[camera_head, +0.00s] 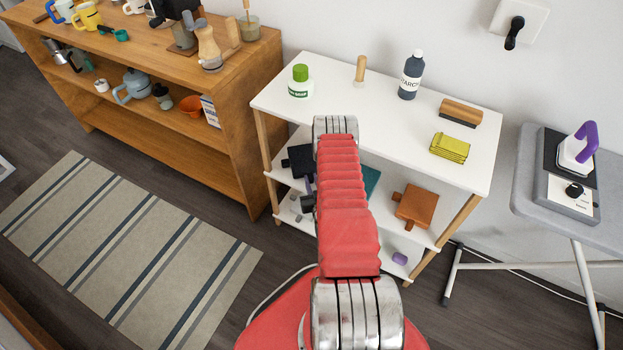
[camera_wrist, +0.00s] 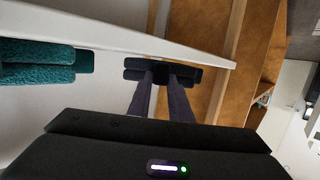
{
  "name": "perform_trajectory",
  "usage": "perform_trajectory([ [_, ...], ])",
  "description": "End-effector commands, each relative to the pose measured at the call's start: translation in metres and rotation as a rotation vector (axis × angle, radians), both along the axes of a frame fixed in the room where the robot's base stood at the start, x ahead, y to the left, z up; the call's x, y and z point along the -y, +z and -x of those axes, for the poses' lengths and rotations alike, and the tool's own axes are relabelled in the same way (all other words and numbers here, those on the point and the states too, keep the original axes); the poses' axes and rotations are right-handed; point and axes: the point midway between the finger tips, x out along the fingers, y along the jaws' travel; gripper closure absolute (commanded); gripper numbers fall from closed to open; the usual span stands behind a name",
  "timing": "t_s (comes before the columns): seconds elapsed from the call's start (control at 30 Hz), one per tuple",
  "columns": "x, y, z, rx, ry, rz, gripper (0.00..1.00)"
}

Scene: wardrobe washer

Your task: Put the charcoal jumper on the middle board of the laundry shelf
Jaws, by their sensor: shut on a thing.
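The charcoal jumper (camera_head: 298,161) is a dark folded bundle at the left end of the white laundry shelf (camera_head: 282,170), near the level of its middle board. In the wrist view the charcoal jumper (camera_wrist: 160,72) sits between the tips of my gripper (camera_wrist: 163,84), which is shut on it. I cannot tell whether it touches the board. A teal folded garment (camera_wrist: 40,64) lies to its left in the wrist view; a strip of the teal garment (camera_head: 371,182) shows right of my arm in the head view. My arm hides most of my gripper and the board's middle.
An orange-brown jumper (camera_head: 413,207) lies on the middle board's right part. The top board holds a green-capped jar (camera_head: 300,82), a dark bottle (camera_head: 411,75), a brush (camera_head: 461,112) and yellow cloths (camera_head: 450,148). A wooden cabinet (camera_head: 180,130) stands left, an ironing board (camera_head: 540,165) right.

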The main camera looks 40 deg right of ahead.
Motion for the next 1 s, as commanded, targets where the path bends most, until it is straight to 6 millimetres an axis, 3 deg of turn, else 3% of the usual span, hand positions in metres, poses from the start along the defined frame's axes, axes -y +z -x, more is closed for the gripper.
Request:
perform_trajectory([
  [0.83,0.0013,-0.0064,-0.0004,0.002,-0.001,0.002,1.0],
  [0.87,0.0014,-0.0063,-0.0005,0.002,-0.001,0.002,0.8],
  [1.0,0.0014,-0.0064,-0.0002,0.002,-0.001,0.001,0.7],
])
